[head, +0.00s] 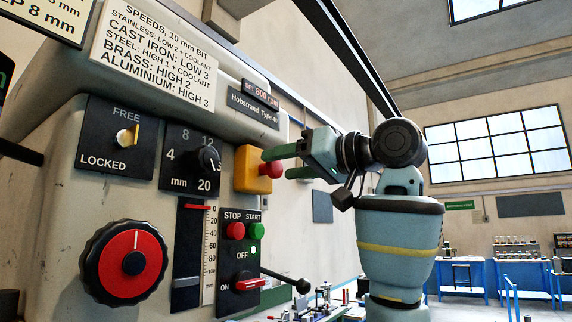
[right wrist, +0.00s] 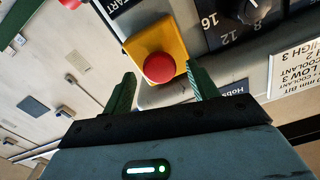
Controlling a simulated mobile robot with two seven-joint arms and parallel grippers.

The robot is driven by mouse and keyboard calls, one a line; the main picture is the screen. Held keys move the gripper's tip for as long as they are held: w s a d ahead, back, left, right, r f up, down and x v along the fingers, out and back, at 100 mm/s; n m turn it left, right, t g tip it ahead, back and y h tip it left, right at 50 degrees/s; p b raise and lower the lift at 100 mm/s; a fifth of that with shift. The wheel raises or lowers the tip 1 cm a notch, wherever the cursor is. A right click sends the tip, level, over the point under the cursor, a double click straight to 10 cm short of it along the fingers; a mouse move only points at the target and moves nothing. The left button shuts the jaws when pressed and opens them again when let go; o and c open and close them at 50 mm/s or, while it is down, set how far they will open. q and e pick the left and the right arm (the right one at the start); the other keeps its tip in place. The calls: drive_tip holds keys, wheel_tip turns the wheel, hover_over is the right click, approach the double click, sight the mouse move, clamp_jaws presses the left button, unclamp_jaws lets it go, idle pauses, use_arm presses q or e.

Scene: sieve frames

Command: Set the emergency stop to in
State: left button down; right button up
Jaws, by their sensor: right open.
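The emergency stop is a yellow box (head: 247,180) with a round red button (head: 272,170) on the machine's front. The button stands out from the box. My left gripper is not in view.
Below the emergency stop is a panel with a red STOP button (head: 236,231), a green START button (head: 257,231) and an ON/OFF lever (head: 248,284). A bit-size dial (head: 208,159) is to the left. A black-knobbed handle (head: 301,286) sticks out lower right.

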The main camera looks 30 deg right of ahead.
drive_tip(key=shift+w+a, duration=0.1)
drive_tip(key=shift+w, duration=0.15)
clamp_jaws()
drive_tip(key=shift+w+a, duration=0.25)
drive_tip(key=shift+w, duration=0.45)
drive_tip(key=shift+c, duration=2.4)
unclamp_jaws()
drive_tip(key=shift+r, duration=0.1)
drive_tip(key=o, duration=0.5)
drive_tip(key=shift+w+a, duration=0.1)
drive_tip(key=shift+w, duration=0.1)
drive_tip(key=shift+s, duration=0.1)
drive_tip(key=shift+v, duration=3.85)
